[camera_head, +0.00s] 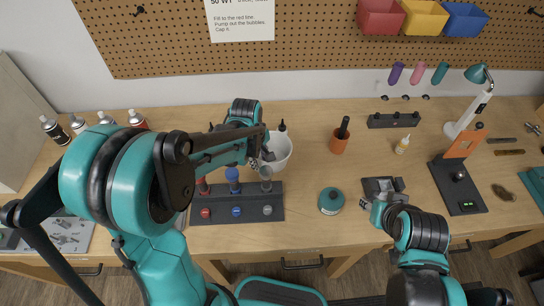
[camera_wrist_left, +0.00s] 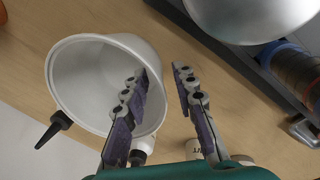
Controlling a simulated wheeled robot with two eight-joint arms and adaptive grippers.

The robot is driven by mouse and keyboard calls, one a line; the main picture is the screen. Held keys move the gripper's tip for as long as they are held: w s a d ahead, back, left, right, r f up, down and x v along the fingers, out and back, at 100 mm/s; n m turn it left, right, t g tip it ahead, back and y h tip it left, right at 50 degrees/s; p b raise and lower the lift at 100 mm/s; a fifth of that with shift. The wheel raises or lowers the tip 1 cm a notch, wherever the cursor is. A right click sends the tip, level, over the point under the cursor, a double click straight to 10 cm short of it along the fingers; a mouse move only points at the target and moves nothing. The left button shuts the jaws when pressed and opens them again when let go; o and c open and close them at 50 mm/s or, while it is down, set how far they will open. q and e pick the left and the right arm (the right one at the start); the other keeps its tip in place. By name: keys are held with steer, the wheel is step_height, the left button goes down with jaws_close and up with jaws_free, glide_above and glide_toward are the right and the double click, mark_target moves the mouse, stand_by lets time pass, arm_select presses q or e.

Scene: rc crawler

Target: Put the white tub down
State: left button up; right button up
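The white tub (camera_head: 278,160) stands on the workbench near the middle, partly hidden behind my left gripper in the head view. In the left wrist view, I look into the empty white tub (camera_wrist_left: 85,85). My left gripper (camera_wrist_left: 160,73) is open there, with one finger over the inside of the tub and the other outside its rim. A gap shows between the outer finger and the tub wall. In the head view, my left gripper (camera_head: 264,155) is at the tub's near left side. My right gripper (camera_head: 372,203) is low over the bench at the right; its fingers are too small to judge.
A dark tray (camera_head: 394,185) lies by my right gripper. Bare bench lies between these.

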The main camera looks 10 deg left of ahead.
arm_select(q)
jaws_close()
steer(key=shift+r, duration=0.1)
steer(key=shift+r, duration=0.2)
step_height(320, 180, up, 4)
steer(key=shift+p, duration=0.95)
steer(key=s+d+r+p, duration=0.2)
steer(key=d+r, duration=0.4)
steer(key=d, duration=0.5)
steer(key=shift+d+r, duration=0.15)
steer(key=shift+d, duration=0.15)
